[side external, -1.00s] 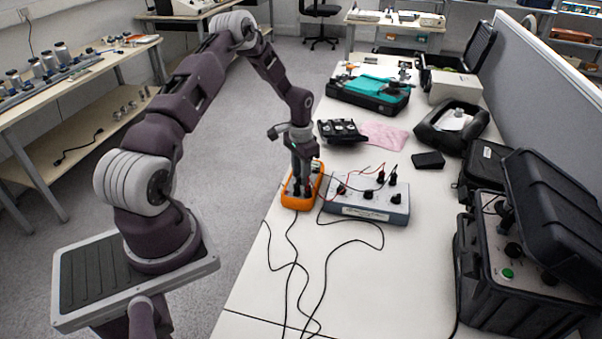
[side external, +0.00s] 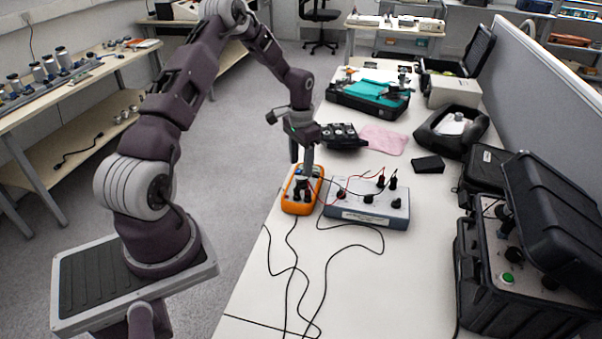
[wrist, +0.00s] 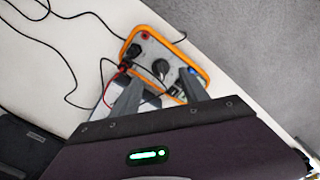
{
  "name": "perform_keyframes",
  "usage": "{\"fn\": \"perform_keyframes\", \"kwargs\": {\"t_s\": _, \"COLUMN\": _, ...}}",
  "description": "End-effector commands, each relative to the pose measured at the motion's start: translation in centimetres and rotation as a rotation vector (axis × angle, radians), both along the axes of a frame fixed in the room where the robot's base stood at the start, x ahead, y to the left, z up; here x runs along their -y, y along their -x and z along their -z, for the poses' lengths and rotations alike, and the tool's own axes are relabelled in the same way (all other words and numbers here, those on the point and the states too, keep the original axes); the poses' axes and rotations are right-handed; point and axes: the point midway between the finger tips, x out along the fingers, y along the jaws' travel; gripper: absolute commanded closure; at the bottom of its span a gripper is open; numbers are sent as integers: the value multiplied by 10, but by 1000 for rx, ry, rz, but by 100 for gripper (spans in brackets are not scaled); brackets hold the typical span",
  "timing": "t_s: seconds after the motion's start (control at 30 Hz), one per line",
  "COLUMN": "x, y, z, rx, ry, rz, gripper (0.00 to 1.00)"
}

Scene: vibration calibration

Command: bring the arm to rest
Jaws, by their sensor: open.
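My gripper (side external: 302,168) hangs over the near left edge of the bench, just above an orange-rimmed handheld meter (side external: 289,206). Its two fingers are apart with nothing between them. In the wrist view my gripper (wrist: 160,92) shows both fingers spread, pointing toward the meter (wrist: 182,52), with its dials and red socket in sight. The meter lies flat on the bench. Whether a fingertip touches it cannot be told.
A grey control box (side external: 368,215) with black knobs and leads stands right of the meter. Black cables (side external: 326,270) trail across the bench (side external: 400,290). An open black case (side external: 520,290) stands at the right. A black device (side external: 342,136) and pink cloth (side external: 384,139) lie behind.

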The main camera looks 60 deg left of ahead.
Motion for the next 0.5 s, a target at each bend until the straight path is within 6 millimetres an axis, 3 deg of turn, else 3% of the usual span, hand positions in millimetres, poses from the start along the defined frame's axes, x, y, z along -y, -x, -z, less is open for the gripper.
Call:
{"fn": "perform_keyframes", "kwargs": {"t_s": 0.1, "x": 0, "y": 0, "z": -10, "rx": 1, "ry": 1, "rz": 0, "gripper": 48}}
{"fn": "perform_keyframes", "kwargs": {"t_s": 0.37, "x": 0, "y": 0, "z": -11, "rx": 0, "ry": 0, "rz": 0, "gripper": 48}}
{"fn": "perform_keyframes", "kwargs": {"t_s": 0.43, "x": 5, "y": -2, "z": -23, "rx": 6, "ry": -11, "rz": 7, "gripper": 48}}
{"fn": "perform_keyframes", "kwargs": {"t_s": 0.5, "x": 19, "y": -4, "z": -55, "rx": 22, "ry": -39, "rz": 23, "gripper": 48}}
